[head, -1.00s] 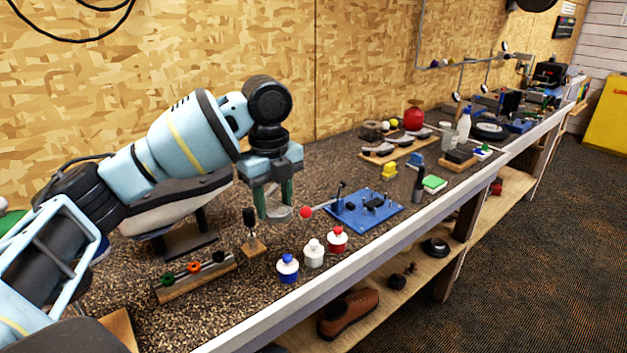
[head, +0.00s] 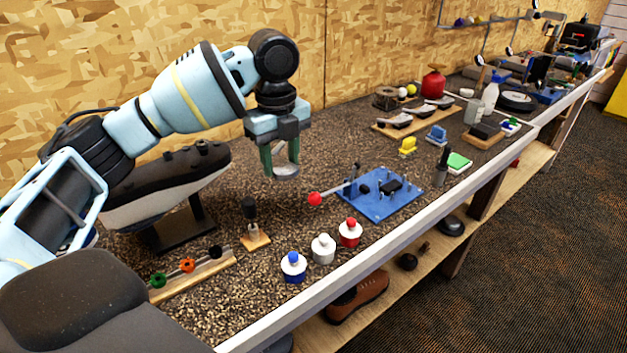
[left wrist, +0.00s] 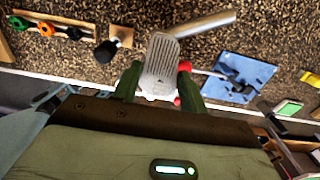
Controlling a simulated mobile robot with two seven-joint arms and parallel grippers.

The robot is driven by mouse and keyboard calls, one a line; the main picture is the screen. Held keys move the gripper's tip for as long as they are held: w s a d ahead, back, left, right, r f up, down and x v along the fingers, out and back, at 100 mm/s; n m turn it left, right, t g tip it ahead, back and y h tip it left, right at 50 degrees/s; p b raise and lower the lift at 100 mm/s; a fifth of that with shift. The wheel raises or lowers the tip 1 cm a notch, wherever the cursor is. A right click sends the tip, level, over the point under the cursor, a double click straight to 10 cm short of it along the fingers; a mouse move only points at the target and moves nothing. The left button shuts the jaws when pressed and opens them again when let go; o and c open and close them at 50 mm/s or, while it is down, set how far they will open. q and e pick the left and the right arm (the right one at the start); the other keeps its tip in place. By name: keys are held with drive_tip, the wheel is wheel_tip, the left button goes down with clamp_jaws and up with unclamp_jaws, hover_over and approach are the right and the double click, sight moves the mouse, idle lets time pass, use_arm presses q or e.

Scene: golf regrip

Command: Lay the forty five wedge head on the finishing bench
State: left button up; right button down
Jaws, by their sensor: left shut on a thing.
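My left gripper (head: 281,158) hangs over the speckled bench top (head: 318,150), left of the blue fixture. It is shut on a grey metal wedge head (head: 286,171), whose lower end shows below the fingers. In the left wrist view the wedge head (left wrist: 160,64) stands between the green fingers (left wrist: 158,88), grooved face visible, its hosel (left wrist: 205,23) reaching to the upper right. No loft number is readable. The head appears clear of the bench top. Several other club heads (head: 412,116) lie on a wooden rack farther along. My right gripper is out of view.
A blue fixture (head: 380,205) with a red-knobbed lever stands right of the gripper. Blue-, white- and red-capped bottles (head: 323,249) line the front edge. Speckled surface behind the fixture is clear.

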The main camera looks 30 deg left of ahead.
use_arm(q)
approach(300, 214)
drive_tip(key=s+f, duration=0.1)
drive_tip(key=s+a+f, duration=0.1)
drive_tip(key=f, duration=0.1)
drive_tip(key=s+f, duration=0.1)
drive_tip(key=f, duration=0.1)
drive_tip(key=shift+s+a+f+b, duration=0.1)
drive_tip(key=shift+s+a+b, duration=0.15)
drive_tip(key=shift+s+b, duration=0.1)
drive_tip(key=w, duration=0.1)
drive_tip(key=w+d, duration=0.1)
drive_tip(key=w, duration=0.1)
drive_tip(key=shift+w+d, duration=0.3)
drive_tip(key=shift+w, duration=0.1)
drive_tip(key=shift+s+f, duration=0.1)
drive_tip(key=shift+f, duration=0.45)
drive_tip(key=shift+f, duration=0.1)
drive_tip(key=o, duration=1)
wheel_tip(300, 214, up, 12)
